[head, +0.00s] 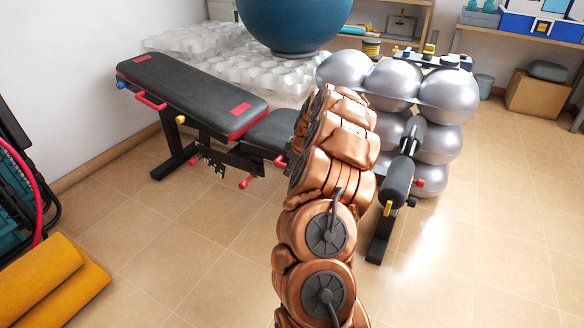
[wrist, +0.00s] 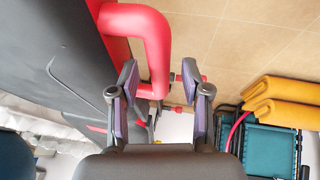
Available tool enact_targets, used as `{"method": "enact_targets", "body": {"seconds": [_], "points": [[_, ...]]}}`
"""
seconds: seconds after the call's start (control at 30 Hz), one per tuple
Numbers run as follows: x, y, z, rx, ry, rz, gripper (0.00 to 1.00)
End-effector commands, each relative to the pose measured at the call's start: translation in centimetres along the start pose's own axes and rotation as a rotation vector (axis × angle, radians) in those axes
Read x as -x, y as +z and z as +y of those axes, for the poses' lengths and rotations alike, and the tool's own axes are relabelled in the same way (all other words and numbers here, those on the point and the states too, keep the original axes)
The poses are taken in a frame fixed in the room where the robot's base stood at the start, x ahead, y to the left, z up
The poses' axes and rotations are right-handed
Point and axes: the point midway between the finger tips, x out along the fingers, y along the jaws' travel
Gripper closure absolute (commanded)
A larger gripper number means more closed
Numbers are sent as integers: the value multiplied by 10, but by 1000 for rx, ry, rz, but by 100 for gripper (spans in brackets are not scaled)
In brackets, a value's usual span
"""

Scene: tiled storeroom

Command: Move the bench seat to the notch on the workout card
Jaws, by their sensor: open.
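The bench stands at the left in the head view, with a long black back pad (head: 185,88) and a shorter black seat pad (head: 270,130). A red handle (head: 152,101) projects from the back pad's near side. In the wrist view, a red U-shaped handle (wrist: 157,28) shows beside a black pad (wrist: 45,70). My gripper (wrist: 160,76) is open, with its fingers apart and part of the red bar showing between them; I cannot tell whether they touch. My arm hides the gripper and part of the seat in the head view. No workout card is visible.
Silver balls (head: 392,85) are stacked behind my arm, and a blue ball (head: 293,22) is at the back. Yellow rolls (head: 50,285) lie at the front left. A black roller pad (head: 398,180) stands right of my arm. Tiled floor is clear at the right.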

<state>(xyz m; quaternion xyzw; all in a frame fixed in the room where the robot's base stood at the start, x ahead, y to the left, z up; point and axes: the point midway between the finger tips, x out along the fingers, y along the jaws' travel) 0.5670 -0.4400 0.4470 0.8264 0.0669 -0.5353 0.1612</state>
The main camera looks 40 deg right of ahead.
Motion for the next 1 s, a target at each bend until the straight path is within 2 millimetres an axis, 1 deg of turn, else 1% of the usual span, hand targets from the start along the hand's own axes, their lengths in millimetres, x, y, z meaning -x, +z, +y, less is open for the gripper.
{"method": "enact_targets", "body": {"seconds": [0.13,0.5,0.6,1.0], "points": [[1,0,0,0,0,0,52],[1,0,0,0,0,0,91],[1,0,0,0,0,0,100],[1,0,0,0,-1,0,100]]}}
